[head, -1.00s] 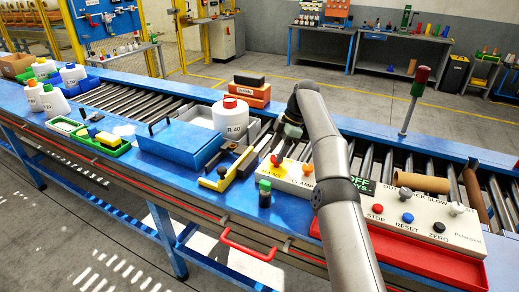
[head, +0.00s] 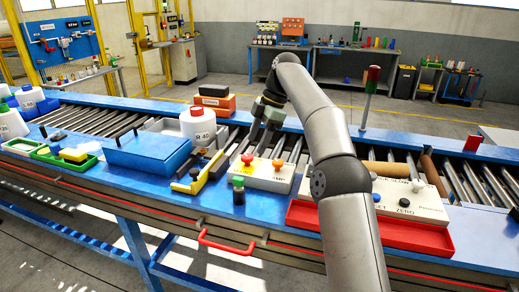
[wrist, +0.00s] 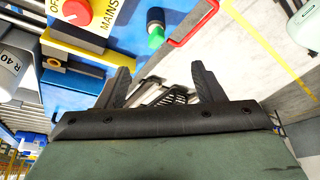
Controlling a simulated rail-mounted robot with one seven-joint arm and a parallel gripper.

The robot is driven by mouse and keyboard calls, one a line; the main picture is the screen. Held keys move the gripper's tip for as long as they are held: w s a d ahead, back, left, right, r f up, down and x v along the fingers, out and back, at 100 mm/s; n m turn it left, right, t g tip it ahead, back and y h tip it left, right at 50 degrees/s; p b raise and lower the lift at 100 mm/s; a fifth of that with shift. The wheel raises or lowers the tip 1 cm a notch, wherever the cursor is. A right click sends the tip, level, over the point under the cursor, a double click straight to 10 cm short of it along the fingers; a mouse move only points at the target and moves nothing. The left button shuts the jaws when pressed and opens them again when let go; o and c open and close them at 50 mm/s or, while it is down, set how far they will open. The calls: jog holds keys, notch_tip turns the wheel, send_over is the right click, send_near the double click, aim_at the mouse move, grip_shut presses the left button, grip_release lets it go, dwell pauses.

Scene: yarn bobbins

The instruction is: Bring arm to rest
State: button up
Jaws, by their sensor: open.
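My arm reaches up and over the blue bench, with my gripper (head: 260,128) above and behind the small beige control box (head: 262,176). In the wrist view my gripper (wrist: 160,84) has its two dark fingers spread apart with nothing between them. The wrist view looks past the fingers toward the floor and the bench edge. A red knob on yellow marked "OFF" and "MAINS" (wrist: 76,12) and a green-topped dark cylinder (wrist: 156,27) show at its top.
A white container marked R 40 (head: 198,128) stands left of my gripper, before stacked orange and black boxes (head: 214,97). A blue box (head: 148,150) and green tray (head: 68,158) lie farther left. A red tray (head: 420,236), button panel (head: 410,205) and signal post (head: 368,95) are right.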

jog(key=shift+s+d+r, duration=0.25)
jog(key=shift+s+r, duration=0.1)
jog(key=shift+s, duration=0.35)
jog(key=s+d+f+m+t+h, duration=0.1)
jog(key=s+d+f+m, duration=0.3)
jog(key=s, duration=0.9)
jog(key=s+d+f+m+h, duration=0.1)
jog(key=s+d+f+m, duration=0.4)
jog(key=s+m, duration=0.5)
jog(key=s+d+f+m+t+h, duration=0.1)
jog(key=s+d+f+m, duration=0.4)
jog(key=s, duration=1.1)
jog(key=f+m+h, duration=0.1)
jog(key=m, duration=0.2)
jog(key=shift+s+d+f+t, duration=0.2)
jog(key=shift+d+f+t, duration=0.1)
jog(key=shift+f, duration=0.1)
